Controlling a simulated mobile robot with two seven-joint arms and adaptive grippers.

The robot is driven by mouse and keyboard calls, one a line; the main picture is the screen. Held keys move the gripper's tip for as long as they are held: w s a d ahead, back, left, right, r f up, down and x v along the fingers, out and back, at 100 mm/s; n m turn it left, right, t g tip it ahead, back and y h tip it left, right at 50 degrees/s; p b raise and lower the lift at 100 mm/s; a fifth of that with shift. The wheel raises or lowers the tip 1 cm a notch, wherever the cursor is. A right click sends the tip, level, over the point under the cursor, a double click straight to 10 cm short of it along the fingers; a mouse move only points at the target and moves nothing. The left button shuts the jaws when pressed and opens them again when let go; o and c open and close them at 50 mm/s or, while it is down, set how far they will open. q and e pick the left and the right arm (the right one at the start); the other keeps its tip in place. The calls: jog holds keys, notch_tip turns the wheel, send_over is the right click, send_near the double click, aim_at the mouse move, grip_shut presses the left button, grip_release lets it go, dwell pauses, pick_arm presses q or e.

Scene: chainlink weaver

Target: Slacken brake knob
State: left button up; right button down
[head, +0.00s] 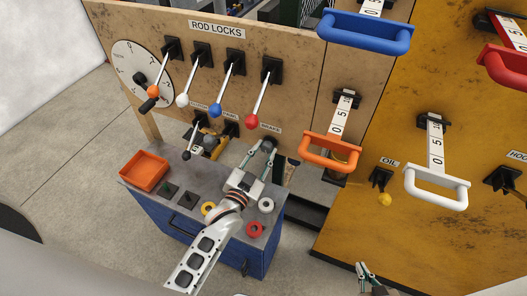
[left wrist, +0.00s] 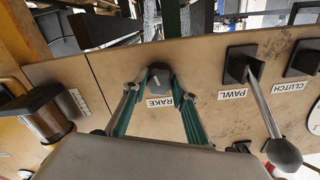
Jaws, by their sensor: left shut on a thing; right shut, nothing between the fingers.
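The brake knob (left wrist: 158,76) is a dark round knob on the tan panel beside the BRAKE label (left wrist: 160,102). My left gripper (left wrist: 155,91) has its two green-sided fingers on either side of the knob and is shut on it. In the head view the left gripper (head: 262,151) reaches the panel just below the BRAKE label (head: 270,127); the knob is mostly hidden there by the fingers. My right gripper (head: 364,273) is shut and empty at the bottom of the head view, away from the panel.
The PAWL lever (left wrist: 263,100) with its dark ball stands beside the knob. Rod-lock levers (head: 231,86) stick out above. Below is a blue cabinet (head: 208,246) with an orange tray (head: 144,171) and coloured rings. An orange handle (head: 331,154) juts out to the right.

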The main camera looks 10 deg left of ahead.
pick_arm(q)
jog(key=shift+n, duration=1.1)
jog(key=o, duration=1.1)
jog(key=shift+c, duration=0.2)
jog(key=shift+s, duration=0.1)
jog(key=s+a, duration=0.2)
jog(key=s, duration=0.9)
jog(key=shift+s, duration=0.3)
jog(key=shift+a+f, duration=0.1)
jog(key=shift+a, duration=0.05)
